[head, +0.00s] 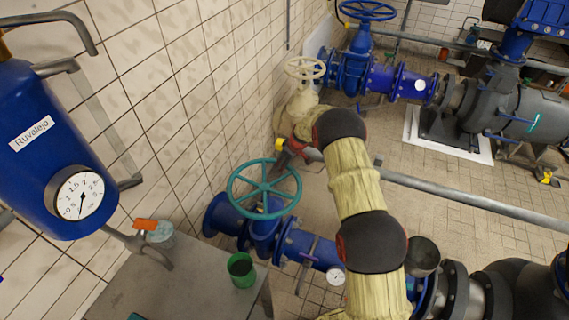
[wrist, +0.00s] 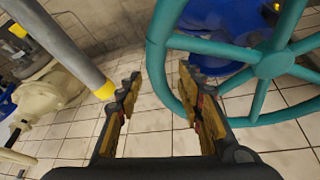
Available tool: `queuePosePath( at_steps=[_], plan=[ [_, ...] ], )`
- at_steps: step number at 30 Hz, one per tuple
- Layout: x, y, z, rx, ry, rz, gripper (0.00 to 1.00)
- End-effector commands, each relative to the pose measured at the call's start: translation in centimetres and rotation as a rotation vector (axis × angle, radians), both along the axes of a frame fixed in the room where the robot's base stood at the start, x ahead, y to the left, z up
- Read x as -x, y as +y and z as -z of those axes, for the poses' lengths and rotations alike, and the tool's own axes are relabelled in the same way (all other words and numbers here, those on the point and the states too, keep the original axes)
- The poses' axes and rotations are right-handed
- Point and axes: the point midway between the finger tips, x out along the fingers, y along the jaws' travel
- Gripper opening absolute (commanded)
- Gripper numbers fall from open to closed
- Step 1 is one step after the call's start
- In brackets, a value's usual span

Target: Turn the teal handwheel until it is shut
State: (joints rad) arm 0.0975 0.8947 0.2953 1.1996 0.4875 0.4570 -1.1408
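The teal handwheel (head: 264,187) sits on a blue valve (head: 264,232) in the pipe, left of my arm in the head view. In the wrist view the handwheel (wrist: 268,65) fills the upper right, with its hub and several spokes showing. My gripper (head: 286,156) is at the upper right part of the rim in the head view. In the wrist view my gripper (wrist: 160,82) is open, with its fingers well apart. The rim shows in the gap between the fingers and passes behind the right finger. I cannot tell whether they touch.
A cream handwheel (head: 305,68) and a blue handwheel (head: 367,10) stand further back. A grey rail (head: 480,203) crosses to the right. A green cup (head: 241,269) stands on a grey cabinet (head: 185,285). A blue tank (head: 50,150) with a gauge hangs at left.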

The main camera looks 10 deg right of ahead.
Motion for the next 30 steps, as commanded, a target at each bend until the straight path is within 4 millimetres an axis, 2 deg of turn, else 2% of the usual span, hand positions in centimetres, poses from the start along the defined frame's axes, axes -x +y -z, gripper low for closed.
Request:
queuePosePath(
  at_steps=[7, 26, 30],
  plan=[
    [-0.01, 0.02, 0.08, 0.000, 0.000, 0.000, 0.37],
    [0.01, 0.01, 0.09, 0.000, 0.000, 0.000, 0.02],
    [0.00, 0.01, 0.09, 0.000, 0.000, 0.001, 0.00]
  ],
)
